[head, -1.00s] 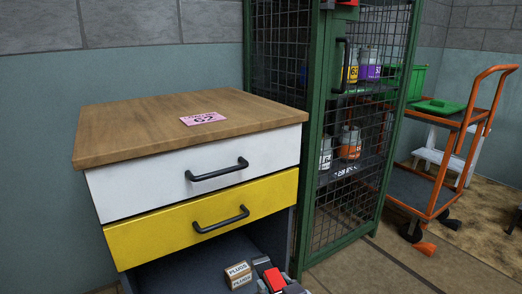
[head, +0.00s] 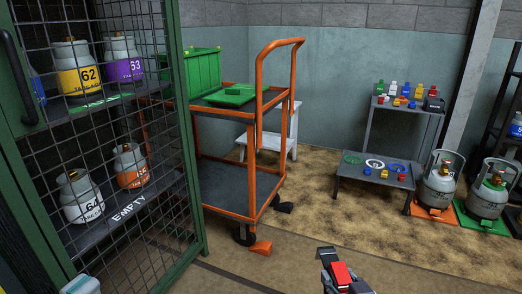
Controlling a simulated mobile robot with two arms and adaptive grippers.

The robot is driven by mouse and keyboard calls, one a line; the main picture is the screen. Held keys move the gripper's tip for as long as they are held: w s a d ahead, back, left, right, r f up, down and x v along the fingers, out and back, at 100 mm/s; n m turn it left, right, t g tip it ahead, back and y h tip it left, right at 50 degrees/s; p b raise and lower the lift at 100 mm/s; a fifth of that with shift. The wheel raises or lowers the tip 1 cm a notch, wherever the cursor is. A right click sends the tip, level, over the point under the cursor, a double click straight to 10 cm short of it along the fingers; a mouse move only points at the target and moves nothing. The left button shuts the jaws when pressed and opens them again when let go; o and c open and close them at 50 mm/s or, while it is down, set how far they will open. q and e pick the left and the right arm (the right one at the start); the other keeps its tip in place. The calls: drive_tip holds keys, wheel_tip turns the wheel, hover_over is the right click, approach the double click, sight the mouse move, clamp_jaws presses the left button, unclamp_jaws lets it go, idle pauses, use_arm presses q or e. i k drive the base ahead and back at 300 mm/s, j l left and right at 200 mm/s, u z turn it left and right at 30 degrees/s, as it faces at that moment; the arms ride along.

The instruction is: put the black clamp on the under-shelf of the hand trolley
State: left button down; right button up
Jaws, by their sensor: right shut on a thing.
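The orange hand trolley (head: 251,213) stands left of centre in the head view. Its grey under-shelf (head: 215,186) is low, bare where visible, and open towards me. My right gripper (head: 333,262) is at the bottom, right of centre, shut on a dark thing with a red block on it. This seems to be the black clamp, but the gripper and the thing are hard to tell apart. It is nearer to me than the trolley and right of it. A pale piece at the bottom left edge may belong to my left gripper (head: 80,285); its fingers cannot be made out.
The green mesh cage (head: 188,150) with tanks stands close on the left. A green crate (head: 190,74) and green lid (head: 232,94) are on the trolley's top. A white step stool (head: 270,143) is behind. A low stand (head: 350,182) is at right.

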sight(232, 195)
drive_tip(key=i+l+z, duration=0.25)
drive_tip(key=i, duration=0.35)
drive_tip(key=i+l+z, duration=0.1)
drive_tip(key=i+z, duration=0.15)
drive_tip(key=i, duration=0.35)
drive_tip(key=i+l+u, duration=0.1)
drive_tip(key=i+u, duration=0.35)
drive_tip(key=i+l+u, duration=0.25)
drive_tip(key=u, duration=0.2)
drive_tip(key=i+l+u, duration=0.65)
drive_tip(key=l+u, duration=0.25)
